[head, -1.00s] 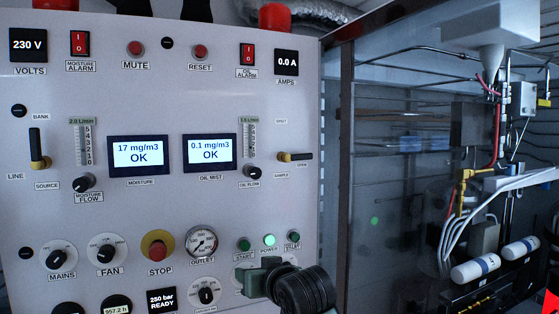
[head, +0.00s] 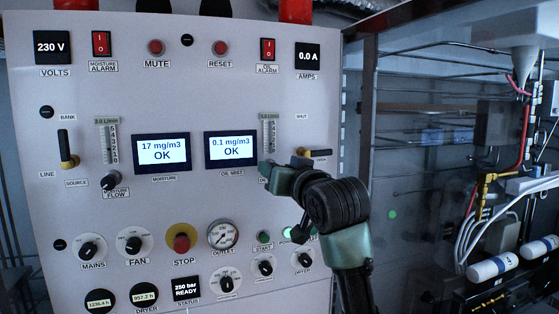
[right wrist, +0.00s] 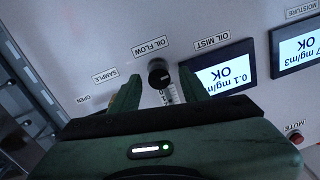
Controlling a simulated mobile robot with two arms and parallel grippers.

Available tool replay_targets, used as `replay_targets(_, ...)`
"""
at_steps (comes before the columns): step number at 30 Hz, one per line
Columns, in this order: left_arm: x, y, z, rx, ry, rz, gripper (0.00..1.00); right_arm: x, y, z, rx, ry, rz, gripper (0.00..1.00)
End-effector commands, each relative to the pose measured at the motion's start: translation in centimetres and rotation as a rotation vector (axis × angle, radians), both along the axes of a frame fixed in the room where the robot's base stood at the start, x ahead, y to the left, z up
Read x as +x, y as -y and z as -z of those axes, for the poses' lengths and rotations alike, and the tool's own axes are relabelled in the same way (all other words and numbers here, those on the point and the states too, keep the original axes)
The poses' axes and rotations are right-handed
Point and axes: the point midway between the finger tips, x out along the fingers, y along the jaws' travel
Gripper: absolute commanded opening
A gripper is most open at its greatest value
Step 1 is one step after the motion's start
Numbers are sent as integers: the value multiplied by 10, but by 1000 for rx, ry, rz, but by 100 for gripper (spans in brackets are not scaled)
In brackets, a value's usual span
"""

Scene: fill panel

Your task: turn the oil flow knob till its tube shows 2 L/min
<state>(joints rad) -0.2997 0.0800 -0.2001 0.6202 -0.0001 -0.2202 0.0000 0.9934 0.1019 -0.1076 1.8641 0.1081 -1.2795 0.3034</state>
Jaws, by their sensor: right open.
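The black oil flow knob (right wrist: 158,73) shows in the right wrist view under its OIL FLOW label. It lies between the tips of my open right gripper (right wrist: 157,88), with a finger on either side. I cannot tell whether the fingers touch it. In the head view my right gripper (head: 267,172) is at the panel below the oil flow tube (head: 269,135) and hides the knob. The tube's scale shows there, but its level is too small to read. My left gripper is in neither view.
The OIL MIST display (head: 231,148) reads 0.1 mg/m3 OK, just left of the gripper. The yellow-and-black sample lever (head: 317,154) is close on the right. The moisture flow knob (head: 111,181) and red STOP button (head: 181,243) are farther left.

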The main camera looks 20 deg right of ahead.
Motion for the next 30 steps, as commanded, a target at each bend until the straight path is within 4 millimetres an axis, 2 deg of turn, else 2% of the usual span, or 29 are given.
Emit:
replay_targets(9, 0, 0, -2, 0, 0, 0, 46, 5, -1, 1, 0, 0, 0, 45)
replay_targets(10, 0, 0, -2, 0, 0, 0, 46, 5, 0, 1, 0, 0, 0, 40)
replay_targets(14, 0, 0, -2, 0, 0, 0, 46, 5, 0, 1, 0, 0, 0, 4)
replay_targets(15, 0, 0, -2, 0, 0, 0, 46, 4, 0, 1, 0, 0, 0, 0)
replay_targets(20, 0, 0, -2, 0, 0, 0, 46, 4, 0, 0, -43, 2, 2, 0)
replay_targets(27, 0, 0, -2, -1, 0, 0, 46, 4, 1, 0, -359, 14, 5, 0)
replay_targets(30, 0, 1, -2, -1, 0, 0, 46, 4, 0, 0, -420, 16, 2, 0)
